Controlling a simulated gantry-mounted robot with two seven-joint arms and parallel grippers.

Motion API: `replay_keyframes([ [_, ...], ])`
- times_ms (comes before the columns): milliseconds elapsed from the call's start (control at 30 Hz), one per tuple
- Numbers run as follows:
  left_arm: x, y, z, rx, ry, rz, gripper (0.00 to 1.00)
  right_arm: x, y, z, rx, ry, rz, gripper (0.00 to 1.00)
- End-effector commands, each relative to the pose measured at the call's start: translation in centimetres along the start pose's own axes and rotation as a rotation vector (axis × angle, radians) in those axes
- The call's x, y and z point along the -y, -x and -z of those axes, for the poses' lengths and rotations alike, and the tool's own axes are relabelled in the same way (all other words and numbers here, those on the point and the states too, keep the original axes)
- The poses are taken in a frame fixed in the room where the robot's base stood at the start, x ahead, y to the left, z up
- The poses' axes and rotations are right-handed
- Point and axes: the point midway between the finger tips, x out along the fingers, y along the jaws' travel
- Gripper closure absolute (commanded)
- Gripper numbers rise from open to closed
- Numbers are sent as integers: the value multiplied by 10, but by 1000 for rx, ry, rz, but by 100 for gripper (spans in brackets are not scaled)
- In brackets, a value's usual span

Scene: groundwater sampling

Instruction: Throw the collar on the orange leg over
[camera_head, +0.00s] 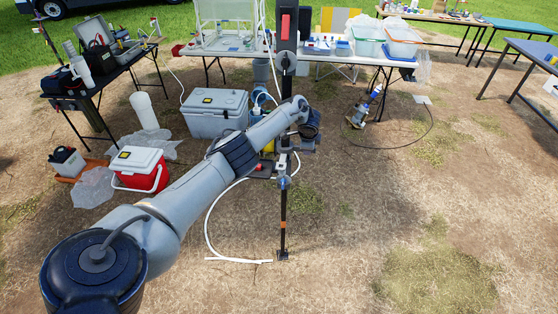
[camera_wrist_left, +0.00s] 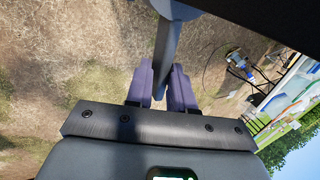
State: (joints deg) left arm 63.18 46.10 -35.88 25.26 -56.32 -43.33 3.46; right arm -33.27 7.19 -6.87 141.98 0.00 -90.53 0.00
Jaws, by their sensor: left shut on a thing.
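A dark upright leg with an orange band (camera_head: 283,225) stands on the dirt in the head view, its black foot on the ground. A grey-blue fitting (camera_head: 284,182) sits around or against its upper part; I cannot tell whether this is the collar. My left arm reaches in from the lower left to the post above the leg. In the left wrist view, my left gripper (camera_wrist_left: 164,68) is shut on a narrow dark grey bar (camera_wrist_left: 163,45), with one purple finger on each side. I cannot tell which part that bar belongs to. My right gripper is out of view.
A white hose (camera_head: 209,228) lies curved left of the leg. A grey cooler (camera_head: 214,114) and a red cooler (camera_head: 140,169) stand on the left. A loaded table (camera_head: 349,61) is behind. The dirt right of the leg is clear.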

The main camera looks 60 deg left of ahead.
Motion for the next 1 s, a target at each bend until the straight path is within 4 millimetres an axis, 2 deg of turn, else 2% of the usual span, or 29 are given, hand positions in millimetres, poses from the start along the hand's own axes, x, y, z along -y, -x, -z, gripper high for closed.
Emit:
replay_keyframes([
  [933,3,-2,0,21,42,-1,97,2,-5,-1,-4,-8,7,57],
  [967,3,-2,0,21,42,-1,75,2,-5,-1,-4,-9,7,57],
  [1000,3,-2,0,21,42,-1,68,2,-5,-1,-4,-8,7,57],
])
